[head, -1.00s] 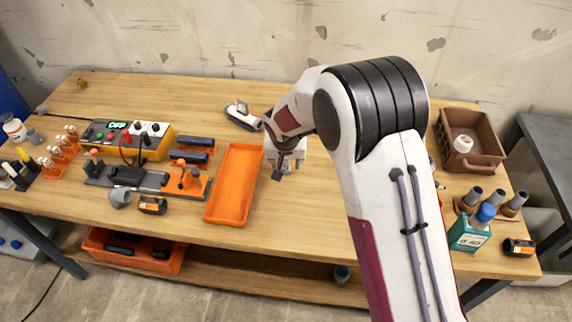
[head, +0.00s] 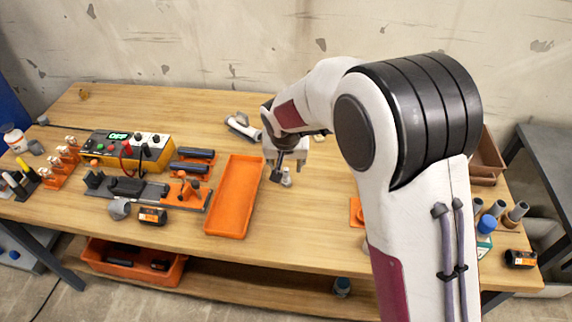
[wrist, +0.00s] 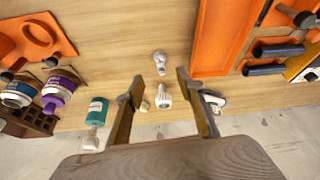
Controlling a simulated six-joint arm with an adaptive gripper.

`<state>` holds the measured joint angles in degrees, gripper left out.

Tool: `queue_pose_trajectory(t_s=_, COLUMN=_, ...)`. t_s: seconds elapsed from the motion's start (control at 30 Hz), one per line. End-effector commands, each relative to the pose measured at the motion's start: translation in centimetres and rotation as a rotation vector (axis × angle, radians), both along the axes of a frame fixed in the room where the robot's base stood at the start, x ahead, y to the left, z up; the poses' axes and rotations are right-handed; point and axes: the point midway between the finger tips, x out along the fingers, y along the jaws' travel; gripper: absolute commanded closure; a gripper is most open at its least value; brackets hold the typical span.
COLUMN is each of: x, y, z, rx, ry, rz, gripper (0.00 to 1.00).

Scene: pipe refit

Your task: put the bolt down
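A small pale grey piece that looks like the bolt (head: 287,178) stands on the bare wood beside my gripper (head: 283,172), right of the orange tray. In the wrist view the same piece (wrist: 159,62) is just past the fingertips, in line with the gap. My gripper (wrist: 160,77) is open in the wrist view, its fingers wide apart with nothing held. A white ridged piece (wrist: 164,97) shows through the gap, farther toward the wall. I cannot tell exactly what it is.
The long orange tray (head: 235,198) lies close on the left. A yellow tester (head: 125,147) is farther left. A teal bottle (head: 484,245) and a brown bin (head: 487,160) are at the right, partly behind my arm. Bare wood lies in front of my gripper.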

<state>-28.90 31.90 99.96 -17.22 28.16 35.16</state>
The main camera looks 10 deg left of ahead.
Motion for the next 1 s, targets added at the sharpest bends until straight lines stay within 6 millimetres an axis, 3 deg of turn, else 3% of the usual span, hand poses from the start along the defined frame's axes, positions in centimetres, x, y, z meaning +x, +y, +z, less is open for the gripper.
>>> queue_pose_trajectory(t_s=0.7, x=0.0, y=-0.1, z=0.1, rx=0.001, ry=-0.001, rz=-0.001, gripper=0.63)
queue_pose_trajectory(t_s=0.87, x=-0.2, y=-0.9, z=1.1, rx=0.001, ry=-0.004, rz=-0.006, gripper=0.63)
queue_pose_trajectory(t_s=1.0, x=-0.7, y=-2.5, z=3.0, rx=-0.001, ry=-0.009, rz=-0.015, gripper=0.63)
